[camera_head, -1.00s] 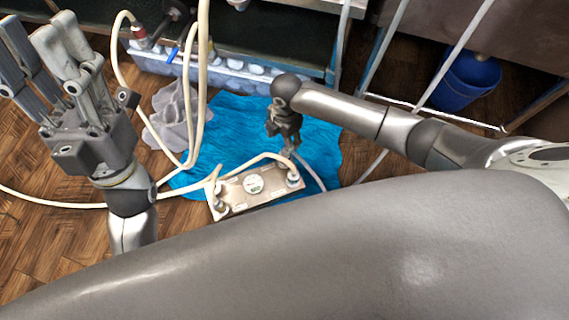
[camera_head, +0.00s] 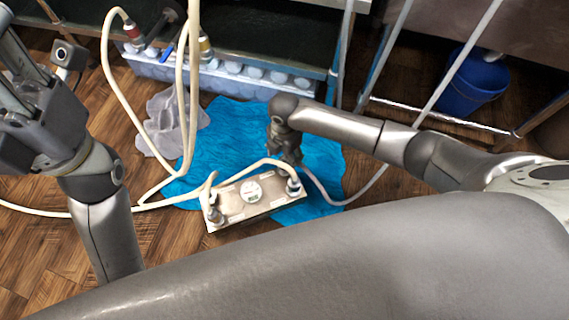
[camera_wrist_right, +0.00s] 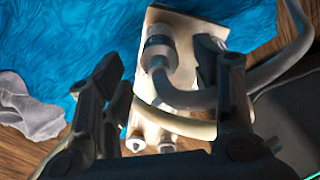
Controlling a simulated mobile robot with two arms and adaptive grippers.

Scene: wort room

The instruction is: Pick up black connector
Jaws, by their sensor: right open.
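A beige block (camera_head: 240,205) with a round gauge (camera_head: 252,191) lies on the blue cloth. It has a hose fitting at its left end (camera_head: 214,214) and one at its right end (camera_head: 293,186). My right gripper (camera_head: 287,152) points down just behind the right fitting. In the right wrist view its fingers (camera_wrist_right: 167,88) are spread, with a grey-silver fitting (camera_wrist_right: 158,52) and its bent hose between or below them; contact cannot be told. My left gripper (camera_head: 42,115) is raised at the left, its fingertips cut off.
A cream hose (camera_head: 112,85) loops left of the block, and a grey hose (camera_head: 345,197) runs right. A grey rag (camera_head: 172,125) lies beside the blue cloth (camera_head: 225,125). A rack of bottles (camera_head: 245,80) stands behind. A blue bucket (camera_head: 473,85) and metal rails are at right.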

